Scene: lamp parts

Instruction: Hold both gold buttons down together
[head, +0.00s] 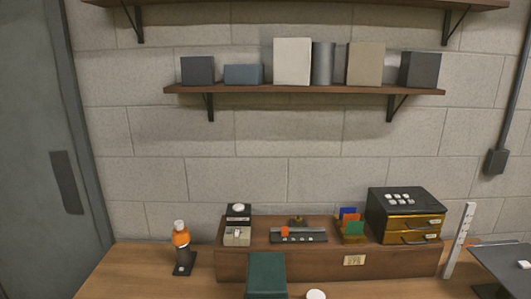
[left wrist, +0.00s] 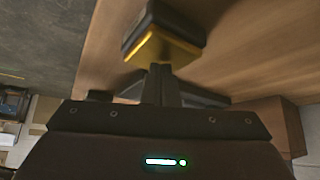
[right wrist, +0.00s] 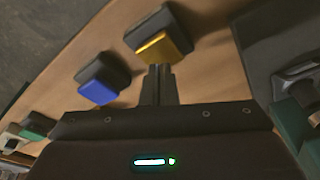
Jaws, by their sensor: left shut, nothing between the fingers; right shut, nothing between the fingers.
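In the left wrist view a gold button (left wrist: 163,48) sits on a dark block on the wooden surface. My left gripper (left wrist: 163,70) is shut and empty, its fingertips overlapping the button's near edge in the picture. In the right wrist view another gold button (right wrist: 160,48) sits on a dark block. My right gripper (right wrist: 159,70) is shut and empty, its fingertips just below that button's near edge in the picture. I cannot tell whether either gripper touches its button or whether either button is pressed. Neither gripper nor gold button can be made out in the head view.
A blue button (right wrist: 98,85) on a dark block stands left of the right gold one. A green button (right wrist: 36,128) is farther left. In the head view a dark green box (head: 265,277) stands before a wooden riser (head: 330,266) with small devices and a drawer box (head: 405,215).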

